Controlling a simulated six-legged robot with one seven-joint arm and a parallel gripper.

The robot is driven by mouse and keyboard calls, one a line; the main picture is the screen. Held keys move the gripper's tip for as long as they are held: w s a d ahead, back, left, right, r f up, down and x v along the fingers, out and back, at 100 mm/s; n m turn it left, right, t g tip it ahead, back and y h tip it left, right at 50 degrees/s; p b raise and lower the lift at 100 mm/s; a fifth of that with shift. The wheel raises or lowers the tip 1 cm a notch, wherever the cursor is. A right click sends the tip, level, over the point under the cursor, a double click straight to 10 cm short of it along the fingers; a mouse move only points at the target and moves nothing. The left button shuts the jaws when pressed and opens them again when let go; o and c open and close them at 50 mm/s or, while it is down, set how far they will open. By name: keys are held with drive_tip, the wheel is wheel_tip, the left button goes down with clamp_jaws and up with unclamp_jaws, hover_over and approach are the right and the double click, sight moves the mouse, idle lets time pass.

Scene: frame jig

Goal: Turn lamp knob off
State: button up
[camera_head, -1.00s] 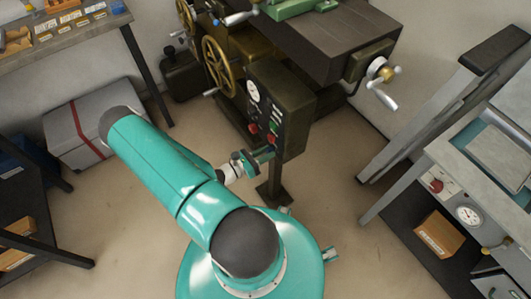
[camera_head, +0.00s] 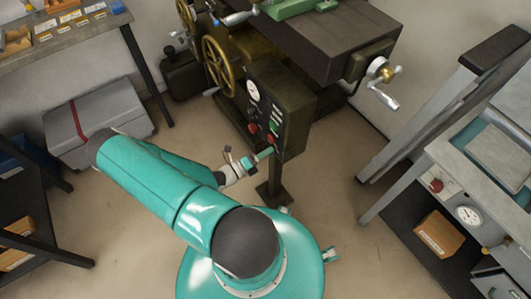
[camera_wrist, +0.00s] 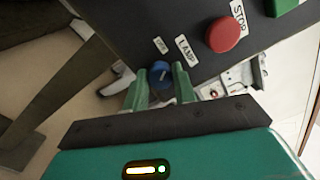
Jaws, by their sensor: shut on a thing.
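The lamp knob (camera_wrist: 159,75) is a small blue round knob with a pale pointer line. It sits on the dark control panel beside a LAMP label (camera_wrist: 187,49) in the wrist view. My gripper (camera_wrist: 160,82) has its two green fingers on either side of the knob, shut on it. In the head view my gripper (camera_head: 264,153) reaches the lower part of the control box (camera_head: 290,105), which stands on a post. The knob cannot be made out in the head view.
A red STOP button (camera_wrist: 223,35) and a green button (camera_wrist: 283,6) sit on the same panel. A machine with a brass handwheel (camera_head: 221,66) stands behind the box. A grey bench (camera_head: 480,165) is at the right. Floor is clear around my base.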

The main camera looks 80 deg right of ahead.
drive_tip(key=shift+n, duration=1.2)
drive_tip(key=o, duration=1)
drive_tip(key=v, duration=1.4)
drive_tip(key=shift+a, duration=0.1)
